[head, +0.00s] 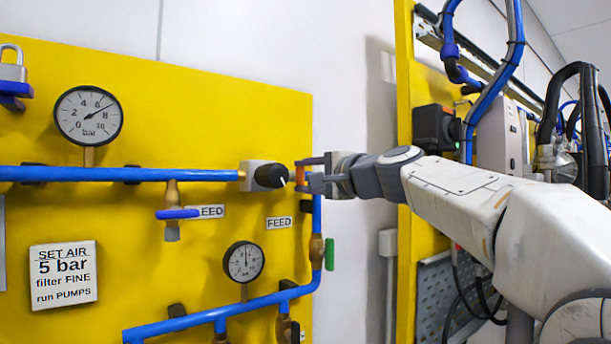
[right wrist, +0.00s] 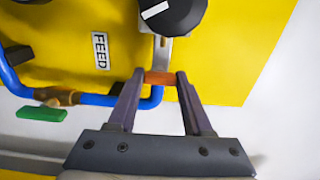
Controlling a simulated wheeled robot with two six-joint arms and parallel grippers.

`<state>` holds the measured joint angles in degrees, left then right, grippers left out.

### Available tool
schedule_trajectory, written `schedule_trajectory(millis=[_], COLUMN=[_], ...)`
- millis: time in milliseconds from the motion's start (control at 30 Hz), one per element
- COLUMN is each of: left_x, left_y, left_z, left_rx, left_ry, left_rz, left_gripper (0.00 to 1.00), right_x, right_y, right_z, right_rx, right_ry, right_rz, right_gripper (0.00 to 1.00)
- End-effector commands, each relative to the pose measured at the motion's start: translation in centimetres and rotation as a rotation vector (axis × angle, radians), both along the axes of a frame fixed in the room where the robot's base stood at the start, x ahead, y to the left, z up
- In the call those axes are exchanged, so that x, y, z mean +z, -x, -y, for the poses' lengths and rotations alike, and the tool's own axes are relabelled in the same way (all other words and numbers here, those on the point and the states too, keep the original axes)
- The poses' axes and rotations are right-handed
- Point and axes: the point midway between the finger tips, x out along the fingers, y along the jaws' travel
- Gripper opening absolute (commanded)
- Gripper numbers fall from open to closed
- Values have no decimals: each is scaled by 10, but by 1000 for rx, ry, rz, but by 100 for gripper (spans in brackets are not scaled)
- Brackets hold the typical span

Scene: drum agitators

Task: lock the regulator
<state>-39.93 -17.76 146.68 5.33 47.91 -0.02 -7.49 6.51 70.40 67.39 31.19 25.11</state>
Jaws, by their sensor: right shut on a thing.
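The regulator (head: 256,178) is a pale grey block with a black knob on the yellow panel, at the end of the upper blue pipe. The knob (right wrist: 172,14) shows a white pointer mark at the top of the right wrist view. My right gripper (head: 303,175) is just right of the knob, shut on a small orange piece (right wrist: 160,78). In the right wrist view this piece sits between the fingertips, at the end of a grey strip below the knob. Whether it is fixed to the strip is unclear. My left gripper is out of view.
An upper gauge (head: 88,115) and a lower gauge (head: 244,262) are on the panel. A sign (head: 63,274) reads "SET AIR 5 bar". A blue-handled valve (head: 177,213) and a green handle (head: 330,254) stick out nearby. A padlock (head: 12,70) hangs far left.

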Motion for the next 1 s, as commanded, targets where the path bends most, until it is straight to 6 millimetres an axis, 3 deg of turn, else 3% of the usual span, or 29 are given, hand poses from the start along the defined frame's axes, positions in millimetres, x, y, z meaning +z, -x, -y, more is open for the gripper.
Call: schedule_trajectory(millis=[567,600,633,667,1000], left_x=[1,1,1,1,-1], left_y=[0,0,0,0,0], left_z=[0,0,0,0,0], left_rx=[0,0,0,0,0], left_ry=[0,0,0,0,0], left_rz=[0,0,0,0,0], left_gripper=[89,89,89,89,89], right_x=[0,0,0,0,0], right_y=[-1,-1,-1,-1,2], right_z=[1,1,1,1,2], right_rx=[-3,-3,-3,-3,-2], right_ry=[-27,-27,-27,-27,-25], right_rz=[-19,-19,-19,-19,-17], right_gripper=[0,65,77,80,80])
